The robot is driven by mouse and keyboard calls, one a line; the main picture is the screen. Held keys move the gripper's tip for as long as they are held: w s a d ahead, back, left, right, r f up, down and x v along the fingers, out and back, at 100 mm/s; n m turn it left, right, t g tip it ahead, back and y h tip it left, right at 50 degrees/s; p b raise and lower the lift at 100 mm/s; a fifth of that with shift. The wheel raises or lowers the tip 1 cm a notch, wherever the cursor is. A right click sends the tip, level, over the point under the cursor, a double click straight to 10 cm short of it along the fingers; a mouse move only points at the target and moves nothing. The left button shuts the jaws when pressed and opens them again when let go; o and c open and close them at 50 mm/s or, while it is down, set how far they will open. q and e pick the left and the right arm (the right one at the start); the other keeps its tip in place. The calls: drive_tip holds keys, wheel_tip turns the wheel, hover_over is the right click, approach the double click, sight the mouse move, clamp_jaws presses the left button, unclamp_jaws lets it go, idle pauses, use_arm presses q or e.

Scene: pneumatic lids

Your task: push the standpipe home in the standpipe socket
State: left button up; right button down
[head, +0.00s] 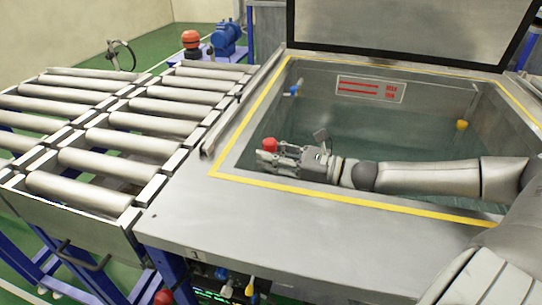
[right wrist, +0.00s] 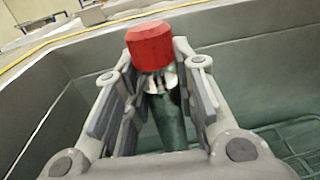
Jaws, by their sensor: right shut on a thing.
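The standpipe shows by its red top (head: 269,145) in the head view, over the left part of the open tank. In the right wrist view the red cap (right wrist: 150,45) stands above the fingers, with a metal collar and a dark pipe (right wrist: 170,118) running down between them. My right gripper (head: 283,155) reaches in from the right and is shut on the standpipe just below the cap. The standpipe's lower end and the standpipe socket are hidden, so I cannot tell whether they touch. My left gripper is not in view.
A raised lid (head: 400,30) stands behind. A blue fitting (head: 296,87) and a yellow one (head: 462,125) sit on the tank walls. A roller conveyor (head: 120,145) lies left. A green grid (right wrist: 290,140) shows low in the tank.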

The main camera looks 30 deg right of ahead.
use_arm(q)
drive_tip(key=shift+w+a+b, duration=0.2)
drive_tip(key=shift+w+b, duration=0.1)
drive_tip(key=shift+b, duration=0.15)
use_arm(e)
drive_tip(key=shift+f, duration=0.35)
idle(0.4)
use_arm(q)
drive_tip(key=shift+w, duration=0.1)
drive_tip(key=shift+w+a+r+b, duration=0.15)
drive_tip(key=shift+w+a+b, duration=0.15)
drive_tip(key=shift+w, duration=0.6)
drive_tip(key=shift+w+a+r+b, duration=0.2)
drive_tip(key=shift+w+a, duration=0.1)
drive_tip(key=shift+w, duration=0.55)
use_arm(e)
drive_tip(key=shift+f, duration=0.45)
drive_tip(key=c, duration=1.1)
unclamp_jaws()
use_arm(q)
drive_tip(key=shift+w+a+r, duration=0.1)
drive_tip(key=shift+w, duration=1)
use_arm(e)
drive_tip(key=v, duration=0.8)
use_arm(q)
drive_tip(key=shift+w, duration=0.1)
